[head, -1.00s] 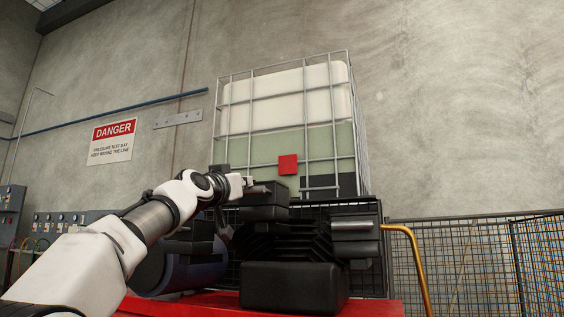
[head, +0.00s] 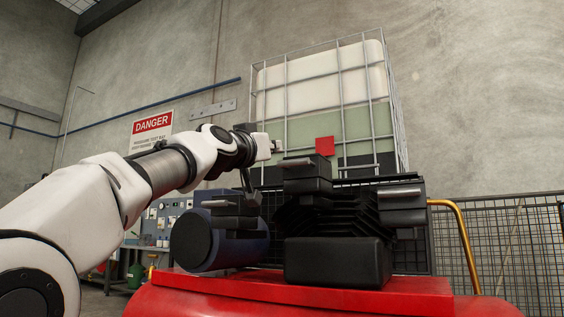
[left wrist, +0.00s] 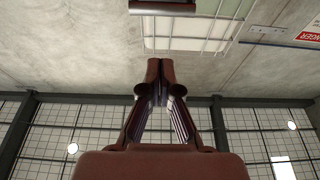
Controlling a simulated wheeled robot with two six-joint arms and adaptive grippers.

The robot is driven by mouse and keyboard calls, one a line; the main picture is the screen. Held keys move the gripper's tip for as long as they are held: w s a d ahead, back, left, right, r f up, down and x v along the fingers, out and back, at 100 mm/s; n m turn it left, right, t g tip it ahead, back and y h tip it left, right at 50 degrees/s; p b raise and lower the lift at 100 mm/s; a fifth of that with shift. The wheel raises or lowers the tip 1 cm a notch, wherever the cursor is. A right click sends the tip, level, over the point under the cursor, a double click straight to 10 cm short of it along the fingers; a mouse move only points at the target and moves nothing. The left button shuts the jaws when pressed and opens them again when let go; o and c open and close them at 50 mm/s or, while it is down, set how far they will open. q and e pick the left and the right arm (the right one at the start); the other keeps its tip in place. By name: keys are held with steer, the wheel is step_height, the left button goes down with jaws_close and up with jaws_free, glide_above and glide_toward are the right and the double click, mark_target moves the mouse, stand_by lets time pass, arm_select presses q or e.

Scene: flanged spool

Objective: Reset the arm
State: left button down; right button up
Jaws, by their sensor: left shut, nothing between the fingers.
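My left arm comes in from the left in the head view, stretched forward and up. Its gripper (head: 277,146) is small and seen from behind, in front of the caged tank and above the blue cylinder. In the left wrist view the two dark fingers of the left gripper (left wrist: 167,72) meet at their tips, with nothing between them. My right gripper does not show. No flanged spool can be made out.
A black finned machine (head: 338,225) and a blue cylinder (head: 215,245) stand on a red base (head: 300,289). Behind are a caged tank (head: 325,95), a mesh fence (head: 515,240) and a concrete wall with a danger sign (head: 152,124). Open air surrounds the raised gripper.

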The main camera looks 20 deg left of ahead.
arm_select(q)
steer(key=shift+s+a+f, duration=0.1)
steer(key=shift+s+f, duration=0.45)
steer(key=shift+s, duration=0.35)
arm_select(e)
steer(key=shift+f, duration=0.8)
